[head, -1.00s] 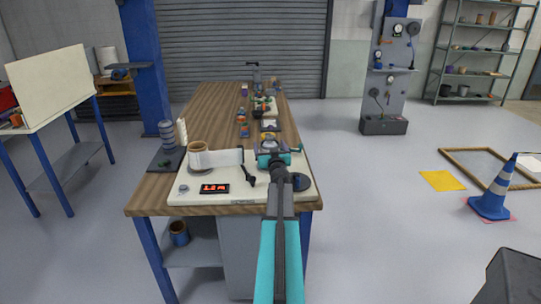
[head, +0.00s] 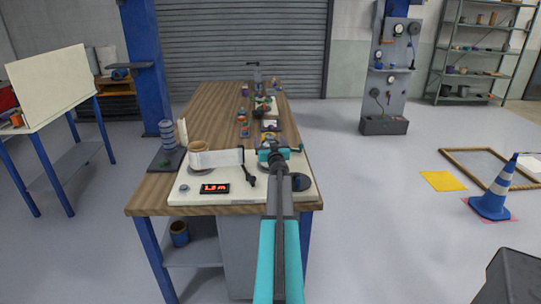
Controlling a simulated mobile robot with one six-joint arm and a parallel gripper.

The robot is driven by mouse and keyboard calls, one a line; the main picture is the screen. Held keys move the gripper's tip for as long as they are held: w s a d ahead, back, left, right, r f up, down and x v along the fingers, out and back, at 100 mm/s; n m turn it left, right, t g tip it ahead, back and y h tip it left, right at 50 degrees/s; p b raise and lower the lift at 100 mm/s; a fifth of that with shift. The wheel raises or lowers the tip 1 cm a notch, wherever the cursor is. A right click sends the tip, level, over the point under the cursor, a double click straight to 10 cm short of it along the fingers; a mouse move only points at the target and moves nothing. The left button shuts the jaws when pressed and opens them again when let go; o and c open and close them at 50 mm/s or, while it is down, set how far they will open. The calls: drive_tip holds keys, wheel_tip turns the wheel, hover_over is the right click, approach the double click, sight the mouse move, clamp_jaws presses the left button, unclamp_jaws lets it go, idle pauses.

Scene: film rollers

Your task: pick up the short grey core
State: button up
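My arm reaches forward over the near end of the wooden workbench (head: 215,120). My gripper (head: 277,152), with teal parts, is over the far right part of a cream board (head: 235,190). It is small and partly hidden by my own arm, so I cannot tell whether it is open or holds anything. I cannot make out the short grey core for certain. A yellow and grey item (head: 268,138) lies just beyond my gripper, partly hidden by it.
A white film roll (head: 199,156) and a red-lit display (head: 215,188) sit on the board. A grey-blue stack (head: 168,134) stands at the bench's left edge. Small coloured items (head: 243,122) line the bench middle. A blue cone (head: 494,190) stands on the floor at right.

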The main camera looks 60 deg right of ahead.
drive_tip(key=shift+w+d, duration=0.25)
idle(0.4)
drive_tip(key=c, duration=1.3)
drive_tip(key=shift+r, duration=0.1)
wheel_tip(320, 180, up, 18)
drive_tip(key=p, duration=1.1)
